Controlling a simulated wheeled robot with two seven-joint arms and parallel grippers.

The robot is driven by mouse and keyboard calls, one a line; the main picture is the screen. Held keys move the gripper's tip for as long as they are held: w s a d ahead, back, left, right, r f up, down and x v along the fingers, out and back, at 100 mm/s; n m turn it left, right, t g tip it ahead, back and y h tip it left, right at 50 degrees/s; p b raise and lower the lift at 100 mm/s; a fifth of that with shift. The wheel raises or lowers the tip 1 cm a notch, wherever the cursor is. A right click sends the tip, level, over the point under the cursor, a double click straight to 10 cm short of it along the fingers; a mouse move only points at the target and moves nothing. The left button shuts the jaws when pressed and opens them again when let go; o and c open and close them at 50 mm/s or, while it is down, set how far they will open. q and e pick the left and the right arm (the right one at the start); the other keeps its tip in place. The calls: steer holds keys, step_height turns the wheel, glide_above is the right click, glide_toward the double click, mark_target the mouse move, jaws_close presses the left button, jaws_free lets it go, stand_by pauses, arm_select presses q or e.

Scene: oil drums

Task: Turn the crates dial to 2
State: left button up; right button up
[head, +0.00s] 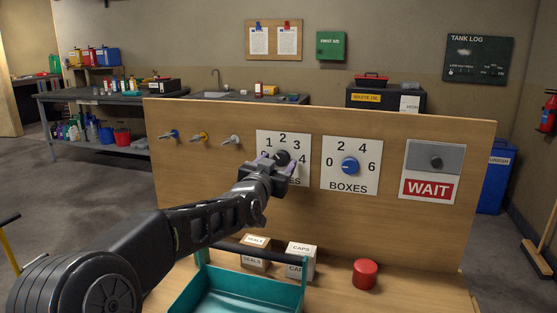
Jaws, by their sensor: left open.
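The dial with the black knob (282,157) sits on a white plate (302,140) on the upright wooden panel. The numbers 1, 2, 3 and 4 show around it, and a 0 partly shows at the left. My left gripper covers the plate's lower part, so only "ES" of its label shows. My left gripper (278,164) is open in front of this knob, with one finger on each side of it. I cannot tell whether the fingers touch the knob. Where the knob points is unclear. My right gripper is out of view.
Small levers (200,137) are at the left. Below stand a teal tray (240,291), SEALS and CAPS boxes (300,262) and a red cylinder (365,274).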

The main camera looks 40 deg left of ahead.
arm_select(q)
steer(key=shift+w+a, duration=0.2)
steer(key=shift+w, duration=0.3)
jaws_close()
stand_by(0.3)
